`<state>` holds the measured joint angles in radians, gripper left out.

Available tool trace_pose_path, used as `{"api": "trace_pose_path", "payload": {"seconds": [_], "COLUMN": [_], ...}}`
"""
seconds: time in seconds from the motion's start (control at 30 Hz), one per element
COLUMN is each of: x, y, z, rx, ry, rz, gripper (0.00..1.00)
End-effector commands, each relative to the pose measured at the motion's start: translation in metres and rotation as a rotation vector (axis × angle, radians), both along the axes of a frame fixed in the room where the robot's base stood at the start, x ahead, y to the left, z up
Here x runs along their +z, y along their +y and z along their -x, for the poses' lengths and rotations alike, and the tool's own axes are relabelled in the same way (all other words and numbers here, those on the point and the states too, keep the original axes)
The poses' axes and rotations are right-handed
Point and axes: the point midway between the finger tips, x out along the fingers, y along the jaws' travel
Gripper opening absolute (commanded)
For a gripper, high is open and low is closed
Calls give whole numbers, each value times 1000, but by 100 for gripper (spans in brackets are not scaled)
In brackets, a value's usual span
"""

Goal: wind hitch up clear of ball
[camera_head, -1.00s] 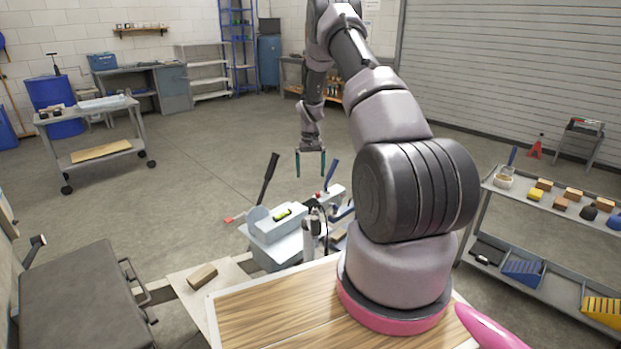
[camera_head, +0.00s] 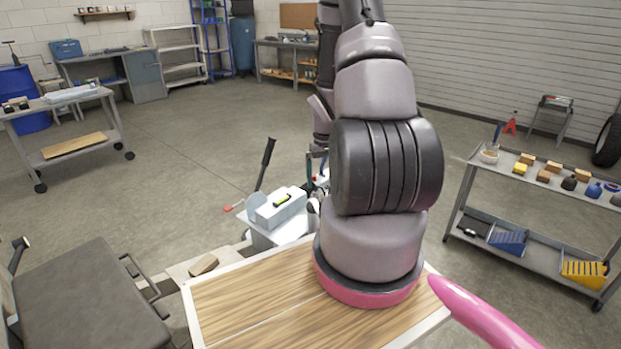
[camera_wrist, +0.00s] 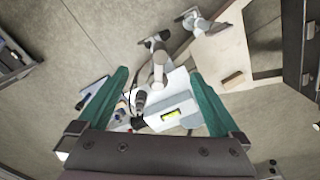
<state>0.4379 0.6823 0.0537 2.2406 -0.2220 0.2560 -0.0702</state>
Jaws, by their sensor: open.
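The pale hitch housing (camera_head: 283,207) with a yellow-green level vial stands beyond the wooden deck in the head view. A black lever (camera_head: 265,165) rises at its left, and a red-tipped handle (camera_head: 233,206) sticks out beside it. In the wrist view the housing (camera_wrist: 180,108) lies below and between my fingers, with a pale upright post (camera_wrist: 158,68) and a dark-tipped grey cylinder (camera_wrist: 140,102) beside it. My gripper (camera_wrist: 158,75) is open, with green fingers and nothing held between them. In the head view my arm mostly hides it. I cannot make out the ball.
A grey two-tier cart (camera_head: 530,185) with blocks and bins stands right. A dark case (camera_head: 88,296) is at lower left, with a small wooden block (camera_head: 203,264) near the deck (camera_head: 240,305). Another cart (camera_head: 75,100) stands farther left. The floor between is open.

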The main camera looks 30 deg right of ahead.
Motion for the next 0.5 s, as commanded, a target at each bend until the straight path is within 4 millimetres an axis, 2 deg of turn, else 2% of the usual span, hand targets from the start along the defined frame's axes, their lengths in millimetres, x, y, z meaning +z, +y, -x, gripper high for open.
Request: {"api": "trace_pose_path", "payload": {"seconds": [0.17, 0.5], "x": [-8, -48], "y": [1, 0], "z": [5, 4], "rx": [0, 1], "ry": [2, 3], "rz": [-1, -2], "gripper": [100, 100]}}
